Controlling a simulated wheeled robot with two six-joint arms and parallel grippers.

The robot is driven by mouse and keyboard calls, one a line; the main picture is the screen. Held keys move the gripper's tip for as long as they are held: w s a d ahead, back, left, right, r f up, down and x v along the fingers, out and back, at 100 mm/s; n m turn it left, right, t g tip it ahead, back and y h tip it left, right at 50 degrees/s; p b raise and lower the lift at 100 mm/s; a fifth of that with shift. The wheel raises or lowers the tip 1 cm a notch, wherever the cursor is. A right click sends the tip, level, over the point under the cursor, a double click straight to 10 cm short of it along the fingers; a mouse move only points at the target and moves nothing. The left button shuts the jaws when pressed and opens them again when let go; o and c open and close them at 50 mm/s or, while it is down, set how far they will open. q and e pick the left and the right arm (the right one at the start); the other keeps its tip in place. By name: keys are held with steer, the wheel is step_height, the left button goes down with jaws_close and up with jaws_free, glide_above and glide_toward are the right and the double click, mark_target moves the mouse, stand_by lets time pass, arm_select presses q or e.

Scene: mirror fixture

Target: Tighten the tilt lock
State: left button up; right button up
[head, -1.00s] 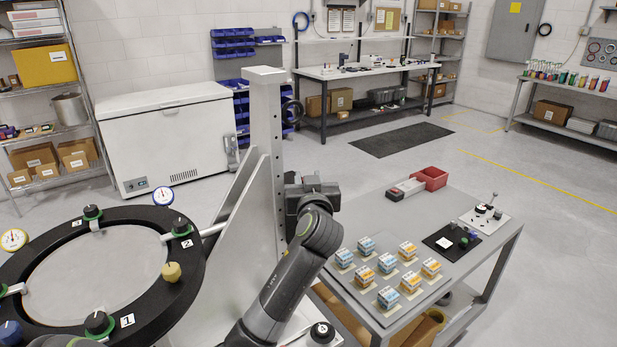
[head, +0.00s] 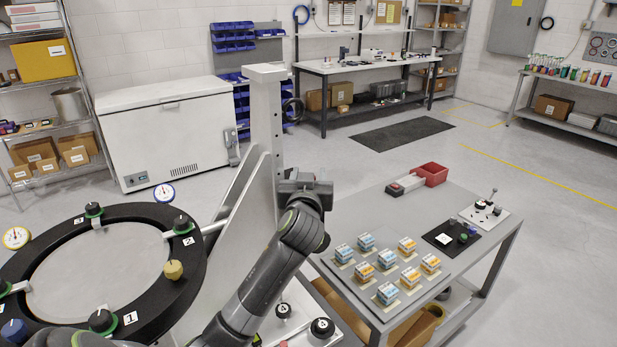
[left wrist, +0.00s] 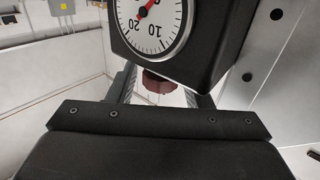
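The tilt fixture's grey upright (head: 265,130) stands in the middle of the head view, beside a black ring (head: 185,285) holding a round mirror (head: 95,265). My left gripper (head: 303,183) is at the upright's right side; its fingertips are hard to make out there. In the left wrist view a dark red knob (left wrist: 160,81), apparently the tilt lock, sits under a black housing with a white dial (left wrist: 155,22). My left gripper (left wrist: 163,90) is open, one finger on each side of the knob, with gaps showing. My right gripper is not in view.
Clamp knobs, including a yellow one (head: 173,270), and gauges (head: 164,193) surround the ring. Open floor lies behind.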

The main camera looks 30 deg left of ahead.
arm_select(q)
steer(key=shift+o, duration=0.4)
steer(key=shift+w+f, duration=0.1)
steer(key=shift+f, duration=0.05)
steer(key=b+v, duration=0.2)
steer(key=v, duration=1.5)
steer(key=shift+b, duration=0.4)
steer(key=shift+d, duration=0.1)
